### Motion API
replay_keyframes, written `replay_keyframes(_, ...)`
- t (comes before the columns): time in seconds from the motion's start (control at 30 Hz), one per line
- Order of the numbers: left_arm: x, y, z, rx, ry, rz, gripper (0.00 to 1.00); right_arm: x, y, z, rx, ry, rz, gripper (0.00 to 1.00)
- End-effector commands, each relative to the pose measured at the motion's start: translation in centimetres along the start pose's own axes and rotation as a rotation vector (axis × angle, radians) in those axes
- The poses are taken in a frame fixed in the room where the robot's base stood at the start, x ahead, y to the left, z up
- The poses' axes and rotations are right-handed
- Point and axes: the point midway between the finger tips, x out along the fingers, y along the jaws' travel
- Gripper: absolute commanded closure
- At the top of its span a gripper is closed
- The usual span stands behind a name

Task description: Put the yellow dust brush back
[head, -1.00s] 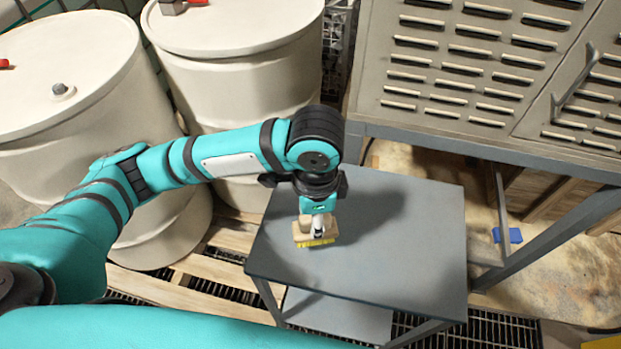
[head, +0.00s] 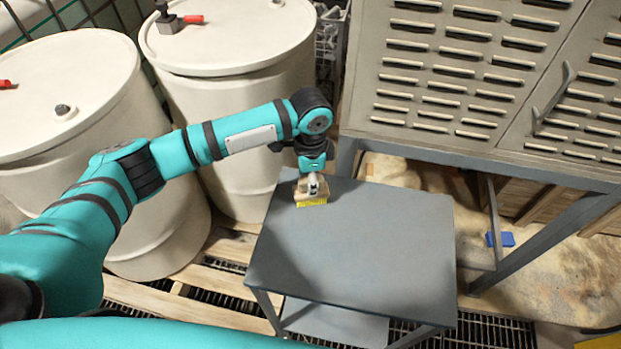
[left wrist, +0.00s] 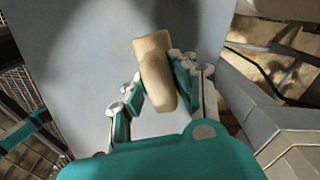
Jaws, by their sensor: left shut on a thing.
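The dust brush has a pale wooden body (head: 309,190) and yellow bristles (head: 312,201). My left gripper (head: 312,184) is shut on it near the back left edge of the grey table (head: 360,255). The bristles point down; I cannot tell whether they touch the table top. In the left wrist view the wooden body (left wrist: 154,70) sits between the fingers of my left gripper (left wrist: 158,90), with the table top (left wrist: 90,50) behind it. The bristles are hidden there. My right gripper is not in view.
Two cream drums (head: 240,110) stand on wooden pallets at the left. A beige louvred cabinet (head: 460,75) on a grey stand is at the back right. A blue object (head: 501,239) lies below it. The rest of the table top is clear.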

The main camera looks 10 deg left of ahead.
Motion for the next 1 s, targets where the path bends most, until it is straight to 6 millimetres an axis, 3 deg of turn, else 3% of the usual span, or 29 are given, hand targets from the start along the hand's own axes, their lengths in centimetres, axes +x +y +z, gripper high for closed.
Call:
replay_keyframes(0.37, 0.6, 0.0, 0.0, 0.0, 0.001, -0.001, 1.0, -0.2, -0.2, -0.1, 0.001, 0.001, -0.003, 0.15)
replay_keyframes(0.4, 0.6, 0.0, 0.0, 0.0, 0.001, -0.002, 0.72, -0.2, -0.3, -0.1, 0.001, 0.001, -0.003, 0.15)
replay_keyframes(0.57, 0.6, 0.0, 0.0, 0.0, 0.001, -0.002, 0.51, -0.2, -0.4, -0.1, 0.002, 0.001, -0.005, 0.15)
replay_keyframes(0.87, 0.4, 0.0, 0.0, 0.0, 0.001, -0.002, 0.51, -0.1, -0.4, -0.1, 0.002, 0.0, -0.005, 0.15)
replay_keyframes(1.0, -0.9, 0.0, -0.1, 0.002, 0.003, -0.003, 0.51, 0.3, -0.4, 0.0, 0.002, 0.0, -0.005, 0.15)
